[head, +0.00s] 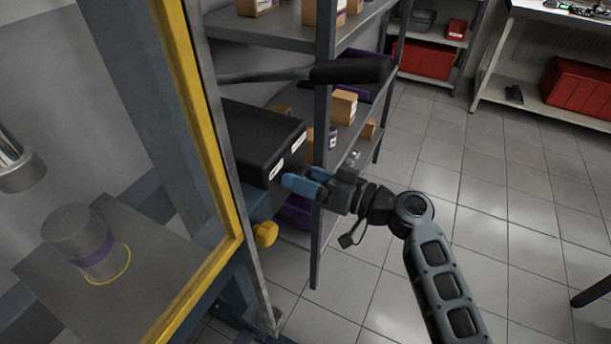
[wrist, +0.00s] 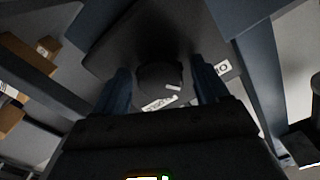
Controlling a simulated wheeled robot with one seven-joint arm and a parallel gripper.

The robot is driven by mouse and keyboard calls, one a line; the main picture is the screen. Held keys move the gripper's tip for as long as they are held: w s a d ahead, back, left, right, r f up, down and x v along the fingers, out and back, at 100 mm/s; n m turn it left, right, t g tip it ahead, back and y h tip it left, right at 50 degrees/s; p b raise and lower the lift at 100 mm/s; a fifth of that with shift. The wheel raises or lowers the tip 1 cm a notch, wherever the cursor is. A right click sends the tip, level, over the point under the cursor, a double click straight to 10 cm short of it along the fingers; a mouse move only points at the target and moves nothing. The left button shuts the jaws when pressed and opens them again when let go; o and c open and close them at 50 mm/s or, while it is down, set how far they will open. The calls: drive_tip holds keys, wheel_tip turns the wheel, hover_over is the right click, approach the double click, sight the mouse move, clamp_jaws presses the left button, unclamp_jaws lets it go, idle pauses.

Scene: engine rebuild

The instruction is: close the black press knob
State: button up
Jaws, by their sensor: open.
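The black press knob (wrist: 158,74) shows in the wrist view as a dark round shape on the front of a black box. A small white mark is on its face, and a white label is just below it. My gripper (wrist: 163,88) is open, with one blue finger on each side of the knob in that view. I cannot tell whether the fingers touch it. In the head view my gripper (head: 303,184) is at the front of the black box (head: 262,135), and the knob is not clearly visible there.
A yellow knob (head: 266,233) sits below the box. A long lever with a black grip (head: 350,70) sticks out above. The yellow-edged press frame (head: 190,100) stands at left, with a purple-banded cylinder (head: 90,245) behind the panel. Shelving is close behind; tiled floor (head: 500,240) is clear at right.

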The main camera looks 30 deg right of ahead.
drive_tip(key=shift+c, duration=0.4)
drive_tip(key=c, duration=1)
drive_tip(key=shift+o, duration=0.2)
drive_tip(key=m, duration=0.3)
drive_tip(key=shift+m, duration=0.4)
drive_tip(key=m, duration=0.3)
drive_tip(key=shift+m, duration=0.3)
drive_tip(key=m+p, duration=0.1)
drive_tip(key=m, duration=0.3)
drive_tip(key=shift+p, duration=0.3)
drive_tip(key=shift+m+p, duration=0.4)
drive_tip(key=shift+m, duration=0.8)
drive_tip(key=shift+d+f, duration=0.1)
